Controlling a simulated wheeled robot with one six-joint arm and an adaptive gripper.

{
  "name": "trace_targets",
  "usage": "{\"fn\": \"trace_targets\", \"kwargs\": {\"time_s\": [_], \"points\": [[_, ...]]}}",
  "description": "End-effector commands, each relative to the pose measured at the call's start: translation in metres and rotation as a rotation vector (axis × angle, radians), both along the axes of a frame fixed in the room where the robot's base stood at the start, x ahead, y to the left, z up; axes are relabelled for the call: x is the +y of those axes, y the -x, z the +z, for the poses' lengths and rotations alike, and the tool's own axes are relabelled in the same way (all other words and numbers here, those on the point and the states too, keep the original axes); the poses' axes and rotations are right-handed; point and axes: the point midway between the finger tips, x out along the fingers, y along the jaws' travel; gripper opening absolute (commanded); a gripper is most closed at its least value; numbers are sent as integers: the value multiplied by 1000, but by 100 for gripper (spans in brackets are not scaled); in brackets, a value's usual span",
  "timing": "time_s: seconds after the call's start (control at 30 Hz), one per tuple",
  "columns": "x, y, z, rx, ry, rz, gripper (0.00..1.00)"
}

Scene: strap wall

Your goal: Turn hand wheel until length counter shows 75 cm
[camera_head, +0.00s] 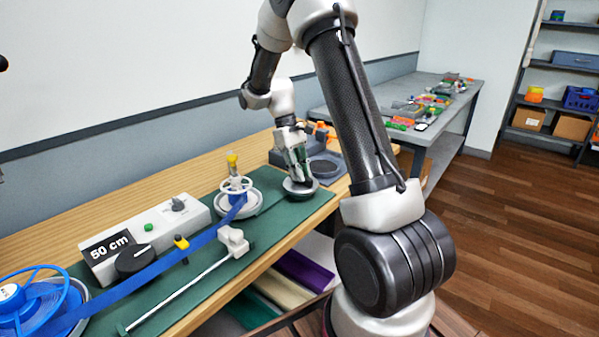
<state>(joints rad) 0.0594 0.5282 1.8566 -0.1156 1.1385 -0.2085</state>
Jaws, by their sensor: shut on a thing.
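The length counter (110,247) on the left of the long grey-white box reads 50 cm. The blue strap (150,270) runs from the blue reel (40,305) at lower left past the counter to a pale spool (236,200) with a yellow knob on top. My gripper (300,180) is right of that spool, pointing down at a round grey wheel (301,191), which looks like the hand wheel. My gripper is shut on a part of it. The gripped part is hidden by the fingers.
A white slider on a thin rail (180,292) lies along the green mat (265,240). A black dial (134,262) and a yellow-topped post (182,246) stand beside the strap. A grey device (323,167) sits behind my gripper. Folded cloths (303,268) lie below the bench.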

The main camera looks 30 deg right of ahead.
Motion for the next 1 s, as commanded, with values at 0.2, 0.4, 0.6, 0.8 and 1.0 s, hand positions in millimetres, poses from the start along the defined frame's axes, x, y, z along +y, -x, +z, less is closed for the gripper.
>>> {"fn": "trace_targets", "kwargs": {"time_s": [0.2, 0.4, 0.6, 0.8, 1.0], "points": [[0, 0, 0, 0, 0, -9, 0], [0, 0, 0, 0, 0, -9, 0], [0, 0, 0, 0, 0, -8, 36], [0, 0, 0, 0, 0, -8, 36], [1, -6, 12, -3, 0, -7, 36]]}}
